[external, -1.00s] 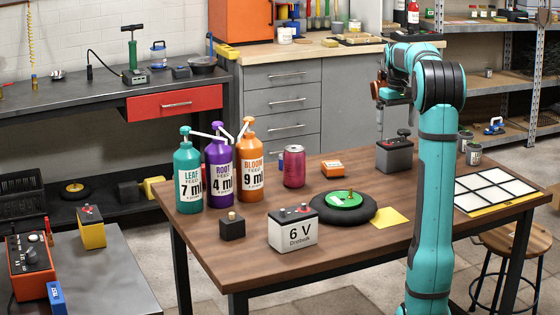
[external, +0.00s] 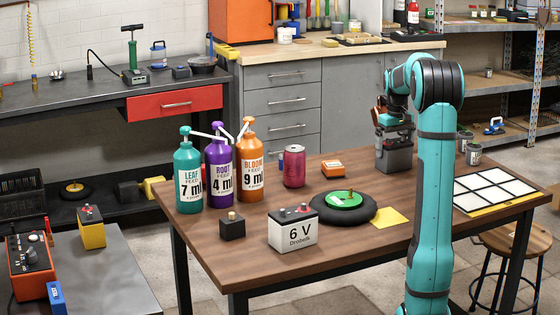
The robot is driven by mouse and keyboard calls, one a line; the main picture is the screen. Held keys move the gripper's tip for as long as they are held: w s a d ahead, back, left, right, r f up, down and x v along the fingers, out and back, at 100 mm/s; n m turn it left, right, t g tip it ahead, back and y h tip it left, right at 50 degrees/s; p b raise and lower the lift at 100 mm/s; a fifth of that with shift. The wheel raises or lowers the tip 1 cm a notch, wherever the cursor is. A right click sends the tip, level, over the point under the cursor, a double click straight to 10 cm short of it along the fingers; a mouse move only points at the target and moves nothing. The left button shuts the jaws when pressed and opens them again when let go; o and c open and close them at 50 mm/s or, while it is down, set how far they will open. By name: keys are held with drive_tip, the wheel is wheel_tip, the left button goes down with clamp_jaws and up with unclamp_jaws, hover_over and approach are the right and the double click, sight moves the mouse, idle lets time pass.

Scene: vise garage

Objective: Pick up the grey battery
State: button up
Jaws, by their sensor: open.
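The grey battery (external: 394,159) stands upright on the wooden table, towards its back right, just left of my arm. My gripper (external: 393,132) is directly over it, pointing down, with its fingers at the battery's top. The battery's handle or terminals are hidden behind the gripper. The jaws are open; whether they touch the battery is too small to tell.
A white 6 V battery (external: 293,230), a black wheel with a green hub (external: 345,205), a red can (external: 294,166) and an orange box (external: 333,169) stand on the table (external: 385,235). Small grey cans (external: 473,154) stand right of my arm. Three pump bottles (external: 220,176) stand at left.

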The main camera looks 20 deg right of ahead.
drive_tip(key=shift+c, duration=0.4)
drive_tip(key=shift+r, duration=0.1)
drive_tip(key=c, duration=1.3)
